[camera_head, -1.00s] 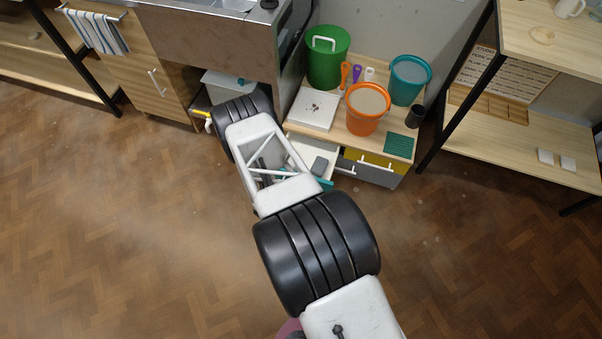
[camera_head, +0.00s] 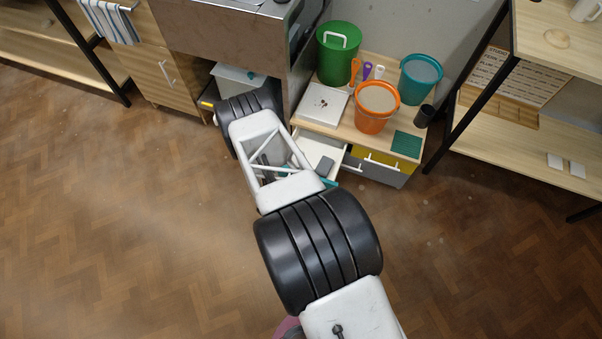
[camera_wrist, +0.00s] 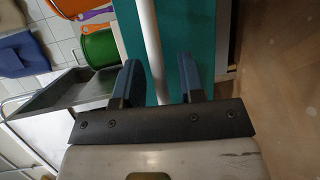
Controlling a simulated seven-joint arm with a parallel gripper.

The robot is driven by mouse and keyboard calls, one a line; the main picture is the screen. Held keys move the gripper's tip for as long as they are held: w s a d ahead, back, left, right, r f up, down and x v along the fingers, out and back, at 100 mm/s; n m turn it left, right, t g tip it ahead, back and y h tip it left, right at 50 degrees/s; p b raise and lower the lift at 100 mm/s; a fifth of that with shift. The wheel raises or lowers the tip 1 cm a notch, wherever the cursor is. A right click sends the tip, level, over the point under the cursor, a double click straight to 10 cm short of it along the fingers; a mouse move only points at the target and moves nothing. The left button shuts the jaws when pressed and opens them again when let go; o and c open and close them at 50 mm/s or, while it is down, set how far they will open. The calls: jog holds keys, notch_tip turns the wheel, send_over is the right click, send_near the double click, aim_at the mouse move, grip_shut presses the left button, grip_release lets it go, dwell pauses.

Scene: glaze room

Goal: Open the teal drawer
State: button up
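The teal drawer (camera_head: 331,183) stands pulled out of the low cabinet. Its white inside (camera_head: 318,147) shows, with a grey block (camera_head: 325,165) in it; my arm covers part of it. In the wrist view the teal front (camera_wrist: 203,40) fills the middle, with its white bar handle (camera_wrist: 148,30) running down between my fingers. My gripper (camera_wrist: 160,80) is open around the handle, with a finger on each side and a gap visible on the right. In the head view my gripper is hidden behind my arm.
On the cabinet top stand a green bucket (camera_head: 337,55), an orange bucket (camera_head: 376,108) and a teal bucket (camera_head: 420,80). A sink unit (camera_head: 235,35) is at left, a shelf (camera_head: 540,135) at right. The floor in front is clear.

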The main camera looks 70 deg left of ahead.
jog(key=shift+s, duration=0.15)
jog(key=v, duration=0.7)
jog(key=shift+s+d, duration=0.15)
jog(key=shift+s, duration=0.05)
jog(key=shift+r, duration=0.1)
dwell(0.7)
